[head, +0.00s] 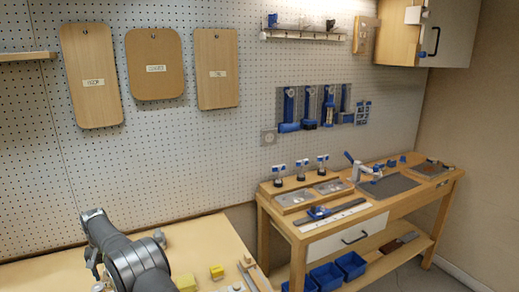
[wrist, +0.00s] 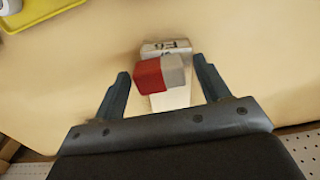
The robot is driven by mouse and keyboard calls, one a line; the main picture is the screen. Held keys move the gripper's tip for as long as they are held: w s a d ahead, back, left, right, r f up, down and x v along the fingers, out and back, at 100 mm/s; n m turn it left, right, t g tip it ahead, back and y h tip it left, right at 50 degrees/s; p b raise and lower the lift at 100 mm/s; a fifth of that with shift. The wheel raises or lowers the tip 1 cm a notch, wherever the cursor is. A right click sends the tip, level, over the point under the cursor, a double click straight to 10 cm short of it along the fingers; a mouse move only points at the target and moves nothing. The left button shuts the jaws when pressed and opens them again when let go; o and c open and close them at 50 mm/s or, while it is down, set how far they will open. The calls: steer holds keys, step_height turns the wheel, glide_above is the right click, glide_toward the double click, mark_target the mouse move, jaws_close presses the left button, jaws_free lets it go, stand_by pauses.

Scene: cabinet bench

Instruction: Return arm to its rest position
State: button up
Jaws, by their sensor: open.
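My gripper (wrist: 161,67) is open in the wrist view, with its two dark fingers spread wide apart. A red and pale grey block (wrist: 150,76) shows between the fingertips, with a visible gap to each finger. It is on or above a white piece with a marked dark-lettered end (wrist: 167,48); I cannot tell whether they touch. In the head view my arm reaches in from the lower left over the wooden bench top, and my gripper cannot be made out there.
A yellow tray (wrist: 42,12) lies at the wrist view's upper left. A small yellow block (head: 217,271) sits on the near bench (head: 205,243). A pegboard wall (head: 180,150) stands behind. A workbench (head: 290,229) with fixtures and blue bins (head: 327,276) stands to the right.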

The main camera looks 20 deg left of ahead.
steer(key=r, duration=0.5)
steer(key=shift+w+d, duration=0.25)
steer(key=shift+d, duration=0.05)
steer(key=w+d+r, duration=0.6)
steer(key=d, duration=0.3)
steer(key=w+d+f+n, duration=0.1)
steer(key=w+d+f, duration=0.1)
steer(key=w+d, duration=0.8)
steer(key=w+d+f, duration=0.2)
steer(key=w+d, duration=0.8)
steer(key=a+f, duration=0.1)
steer(key=a, duration=0.2)
steer(key=s+a+f, duration=0.1)
steer(key=a+f, duration=0.1)
steer(key=a, duration=0.2)
steer(key=s+a+f, duration=0.1)
steer(key=a+f, duration=0.1)
steer(key=a, duration=0.1)
steer(key=shift+s+a+f, duration=0.15)
steer(key=shift+a+f, duration=0.05)
